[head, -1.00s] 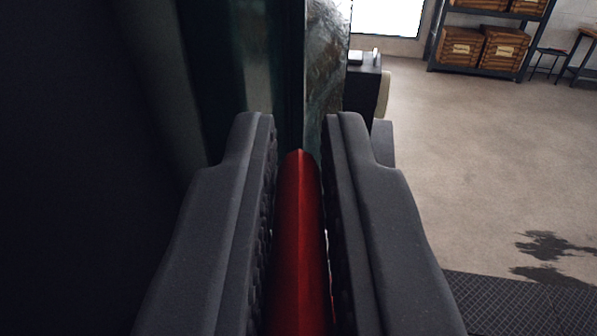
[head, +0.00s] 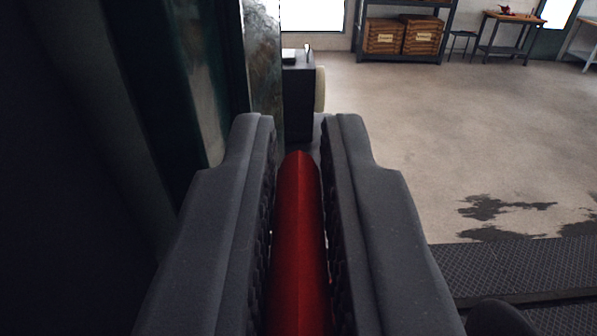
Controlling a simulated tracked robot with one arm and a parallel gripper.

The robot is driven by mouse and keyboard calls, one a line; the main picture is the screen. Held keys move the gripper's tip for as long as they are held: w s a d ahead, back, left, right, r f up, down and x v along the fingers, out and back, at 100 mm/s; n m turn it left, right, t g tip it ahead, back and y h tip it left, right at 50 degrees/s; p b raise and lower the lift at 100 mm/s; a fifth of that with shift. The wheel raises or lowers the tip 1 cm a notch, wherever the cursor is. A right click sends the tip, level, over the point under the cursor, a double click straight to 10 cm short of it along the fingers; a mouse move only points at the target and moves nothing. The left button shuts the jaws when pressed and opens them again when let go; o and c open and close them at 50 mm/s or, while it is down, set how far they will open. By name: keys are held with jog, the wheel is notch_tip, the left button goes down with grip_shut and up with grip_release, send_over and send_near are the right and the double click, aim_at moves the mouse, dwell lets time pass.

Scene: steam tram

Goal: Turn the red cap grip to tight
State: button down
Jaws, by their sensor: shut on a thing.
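The red cap grip (head: 299,235) is a smooth red bar that runs lengthwise between the two dark, ridged jaw pads. My gripper (head: 298,140) is shut on it, one finger along each side. The near end of the grip runs out of the bottom of the picture. What the grip is fixed to is hidden, and I see no mark that tells how tight it is.
A dark green and worn metal wall (head: 264,60) stands close on the left. A dark box (head: 298,95) stands beyond the fingers. A shelf with wooden crates (head: 421,36) and a workbench (head: 512,22) are far back. The concrete floor at right is open, with dark stains (head: 500,207) and a ribbed mat (head: 535,265).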

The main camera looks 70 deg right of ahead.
dwell(0.3)
jog(key=c, duration=1.5)
grip_release()
jog(key=shift+o, duration=0.2)
jog(key=shift+a, duration=0.1)
jog(key=b+v, duration=0.3)
jog(key=v, duration=1)
jog(key=shift+s+a, duration=0.15)
jog(key=shift+a, duration=0.1)
jog(key=shift+b, duration=0.4)
